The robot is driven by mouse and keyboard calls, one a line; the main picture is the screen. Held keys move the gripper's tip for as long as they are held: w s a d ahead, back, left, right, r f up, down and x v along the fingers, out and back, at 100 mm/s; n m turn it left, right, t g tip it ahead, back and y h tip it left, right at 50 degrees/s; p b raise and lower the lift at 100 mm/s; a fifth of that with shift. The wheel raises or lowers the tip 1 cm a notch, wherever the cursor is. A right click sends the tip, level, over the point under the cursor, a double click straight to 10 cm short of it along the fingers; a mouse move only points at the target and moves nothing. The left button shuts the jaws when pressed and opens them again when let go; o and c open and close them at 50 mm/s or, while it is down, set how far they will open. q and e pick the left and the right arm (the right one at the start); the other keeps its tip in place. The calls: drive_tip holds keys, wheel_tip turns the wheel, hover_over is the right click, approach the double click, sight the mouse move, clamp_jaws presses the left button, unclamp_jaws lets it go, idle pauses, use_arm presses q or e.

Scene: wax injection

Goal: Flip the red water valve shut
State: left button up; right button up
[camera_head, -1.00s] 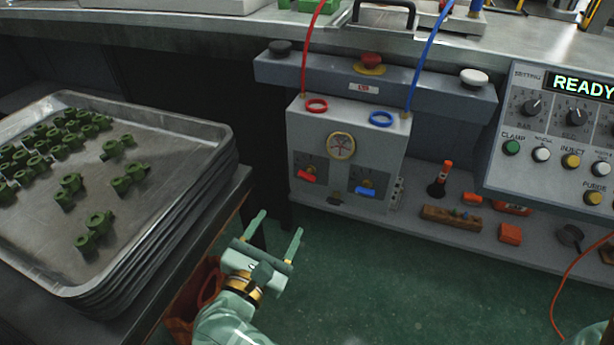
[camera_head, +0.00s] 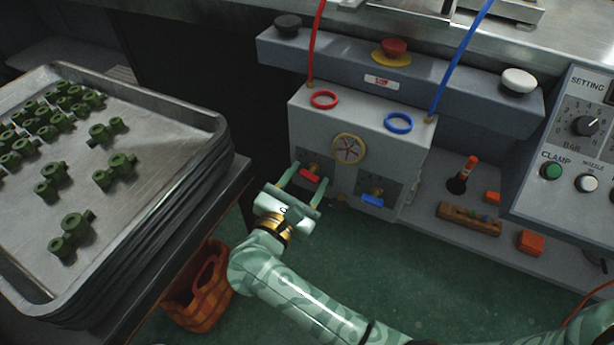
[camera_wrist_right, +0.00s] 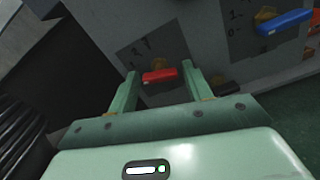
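In the right wrist view the red handle (camera_wrist_right: 160,75) shows between my finger tips. My right gripper (camera_head: 305,183) is open, one finger either side of the handle in the picture. It also shows in the right wrist view (camera_wrist_right: 160,72). I see no clear contact, and cannot tell the remaining depth gap. My left gripper is not in view.
A metal tray (camera_head: 165,140) of green parts stands left. An orange basket (camera_head: 203,290) is below it. A lower shelf (camera_head: 425,210) with tools lies right.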

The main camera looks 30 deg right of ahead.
drive_tip(key=c, duration=0.6)
drive_tip(key=shift+r+n+p, duration=0.2)
drive_tip(key=shift+n+p, duration=0.25)
drive_tip(key=shift+n, duration=0.85)
drive_tip(key=shift+f+n, duration=0.2)
drive_tip(key=shift+n, duration=0.1)
drive_tip(key=o, duration=1)
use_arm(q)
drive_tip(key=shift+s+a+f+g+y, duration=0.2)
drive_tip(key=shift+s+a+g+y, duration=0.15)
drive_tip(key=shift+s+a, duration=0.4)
use_arm(e)
drive_tip(key=shift+s+a, duration=0.1)
